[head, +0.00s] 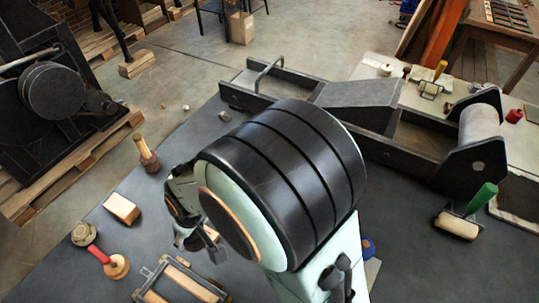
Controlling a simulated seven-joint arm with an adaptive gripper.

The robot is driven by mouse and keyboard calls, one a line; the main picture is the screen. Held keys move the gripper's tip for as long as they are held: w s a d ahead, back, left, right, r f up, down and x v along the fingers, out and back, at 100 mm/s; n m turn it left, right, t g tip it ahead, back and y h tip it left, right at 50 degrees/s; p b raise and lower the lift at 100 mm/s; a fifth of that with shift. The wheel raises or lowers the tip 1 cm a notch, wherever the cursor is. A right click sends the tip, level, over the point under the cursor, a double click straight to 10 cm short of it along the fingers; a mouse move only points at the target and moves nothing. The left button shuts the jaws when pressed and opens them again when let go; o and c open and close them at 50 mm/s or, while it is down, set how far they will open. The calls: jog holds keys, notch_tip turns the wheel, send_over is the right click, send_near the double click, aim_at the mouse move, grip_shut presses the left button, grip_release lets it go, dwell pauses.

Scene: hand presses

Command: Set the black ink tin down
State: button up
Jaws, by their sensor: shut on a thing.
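My gripper (192,232) shows only in part in the head view, left of and below the large dark-banded link of my arm. It is over the left part of the dark table (165,222). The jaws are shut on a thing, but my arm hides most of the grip. The black ink tin cannot be made out clearly; it is taken to be what the jaws hold. Whether it touches the table cannot be told.
Left are a wooden mallet (149,160), pale block (122,208), round tin (83,234) and red-handled tool (114,264). A wooden frame (172,287) lies in front. A press (360,95) stands behind; a green-handled roller (458,224) lies right.

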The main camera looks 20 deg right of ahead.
jog(key=w+d+m+h, duration=0.1)
jog(key=w+d+m, duration=0.25)
jog(key=d, duration=0.75)
jog(key=s+d+r+m+h, duration=0.1)
jog(key=s+d+m, duration=0.3)
jog(key=d, duration=0.5)
jog(key=s+d+m+h, duration=0.1)
jog(key=s+d+m, duration=0.25)
jog(key=d, duration=0.55)
jog(key=s+d+r+m+h, duration=0.1)
jog(key=s+d+m, duration=0.25)
jog(key=d, duration=0.65)
jog(key=shift+m, duration=0.55)
jog(key=w+d+f, duration=0.8)
jog(key=d+f, duration=0.1)
jog(key=shift+w, duration=0.4)
jog(key=shift+w+d+f, duration=0.35)
jog(key=shift+d+f, duration=0.05)
jog(key=shift+f, duration=0.1)
jog(key=shift+s+x, duration=0.2)
jog(key=shift+x, duration=1.45)
jog(key=shift+a+f, duration=0.15)
jog(key=shift+a, duration=0.05)
